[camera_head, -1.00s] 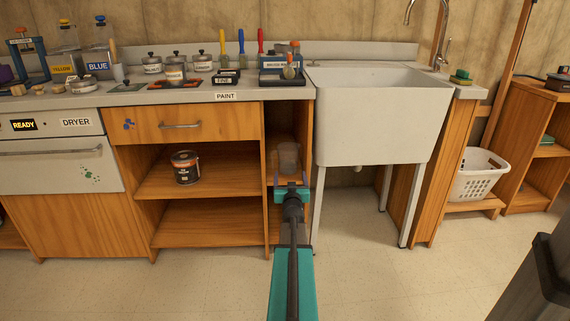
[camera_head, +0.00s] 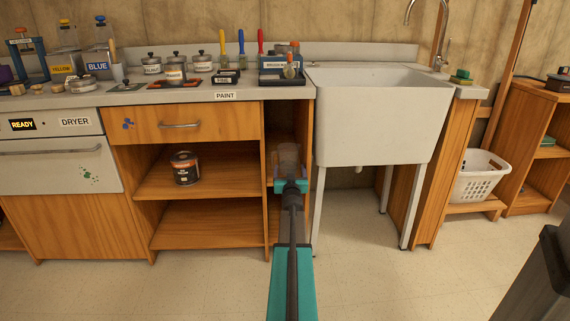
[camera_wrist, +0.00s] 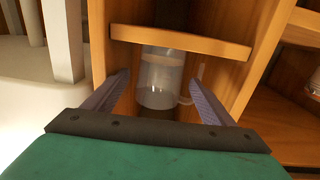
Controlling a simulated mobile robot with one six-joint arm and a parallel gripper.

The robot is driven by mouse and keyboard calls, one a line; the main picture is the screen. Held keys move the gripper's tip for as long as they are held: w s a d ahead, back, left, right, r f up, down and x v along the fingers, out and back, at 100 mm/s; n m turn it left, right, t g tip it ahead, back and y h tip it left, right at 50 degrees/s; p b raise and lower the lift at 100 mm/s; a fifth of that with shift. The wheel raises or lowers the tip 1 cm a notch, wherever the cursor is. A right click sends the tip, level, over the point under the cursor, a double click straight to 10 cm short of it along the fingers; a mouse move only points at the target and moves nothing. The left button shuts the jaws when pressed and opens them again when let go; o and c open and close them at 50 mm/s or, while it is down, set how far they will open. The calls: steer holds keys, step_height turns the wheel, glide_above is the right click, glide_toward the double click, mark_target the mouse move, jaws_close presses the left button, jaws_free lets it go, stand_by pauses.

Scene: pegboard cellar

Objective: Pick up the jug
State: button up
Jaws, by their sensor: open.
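The jug is a clear, see-through vessel (camera_head: 288,156) in the narrow open compartment beside the sink. It also shows in the wrist view (camera_wrist: 161,76), with a pale handle on its right side there. My gripper (camera_head: 289,173) is open in front of the compartment, directly before the jug. In the wrist view my gripper's two purple-grey fingers (camera_wrist: 158,84) point toward the jug, one on each side of it in the picture, with gaps between. I cannot tell how deep the fingertips reach. The jug's lower part is hidden in the head view by my gripper.
A wooden shelf edge (camera_wrist: 180,42) crosses near the jug, and wooden side walls close in on both sides. The white sink (camera_head: 380,115) stands just right of the compartment. A dark paint can (camera_head: 185,168) sits on the wider shelf to the left.

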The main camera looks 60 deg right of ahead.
mark_target(289, 166)
steer(key=shift+b+x, duration=0.95)
steer(key=shift+x, duration=0.6)
steer(key=shift+b+x, duration=0.35)
steer(key=shift+x, duration=0.75)
steer(key=c, duration=1)
